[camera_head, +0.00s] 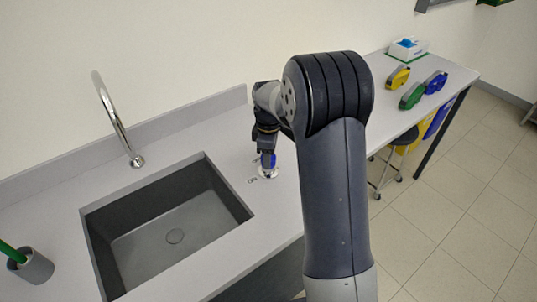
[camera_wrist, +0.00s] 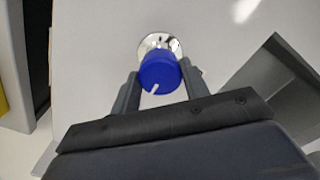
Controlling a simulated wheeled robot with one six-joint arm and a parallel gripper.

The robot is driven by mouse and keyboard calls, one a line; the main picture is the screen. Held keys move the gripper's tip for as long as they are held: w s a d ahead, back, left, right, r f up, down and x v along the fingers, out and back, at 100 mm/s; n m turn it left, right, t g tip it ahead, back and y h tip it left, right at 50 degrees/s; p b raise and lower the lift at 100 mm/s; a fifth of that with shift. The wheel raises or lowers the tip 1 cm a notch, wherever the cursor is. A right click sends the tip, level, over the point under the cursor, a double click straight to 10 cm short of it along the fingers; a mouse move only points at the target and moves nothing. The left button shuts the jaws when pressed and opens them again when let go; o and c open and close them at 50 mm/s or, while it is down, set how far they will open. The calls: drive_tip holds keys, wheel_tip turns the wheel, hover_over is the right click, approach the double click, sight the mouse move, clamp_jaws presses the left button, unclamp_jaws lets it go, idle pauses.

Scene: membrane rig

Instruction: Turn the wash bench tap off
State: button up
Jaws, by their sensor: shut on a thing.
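The tap's blue knob (camera_wrist: 158,72) sits on a round chrome base (camera_wrist: 160,43) on the bench top. A white pointer line shows on the knob, toward the bottom of the wrist view. My gripper (camera_wrist: 158,84) has one finger on each side of the knob and is shut on it. In the head view my gripper (camera_head: 267,150) reaches down to the blue knob (camera_head: 267,160) at the right of the sink. Lettering that looks like "ON" (camera_head: 252,180) is printed beside the base. The curved chrome spout (camera_head: 115,118) stands behind the sink; I cannot see clearly whether water runs.
The dark sink basin (camera_head: 165,225) opens left of my gripper. A grey cup with a green handle (camera_head: 33,266) stands at the far left. A side table at the right holds yellow, green and blue items (camera_head: 411,96) and a tissue box (camera_head: 407,48). A stool (camera_head: 403,140) stands below it.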

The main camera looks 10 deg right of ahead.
idle(0.4)
drive_tip(key=o, duration=1)
wheel_tip(320, 180, up, 11)
drive_tip(key=b, duration=0.1)
drive_tip(key=shift+f, duration=0.15)
wheel_tip(320, 180, down, 11)
drive_tip(key=shift+r+p, duration=0.1)
drive_tip(key=shift+p, duration=0.4)
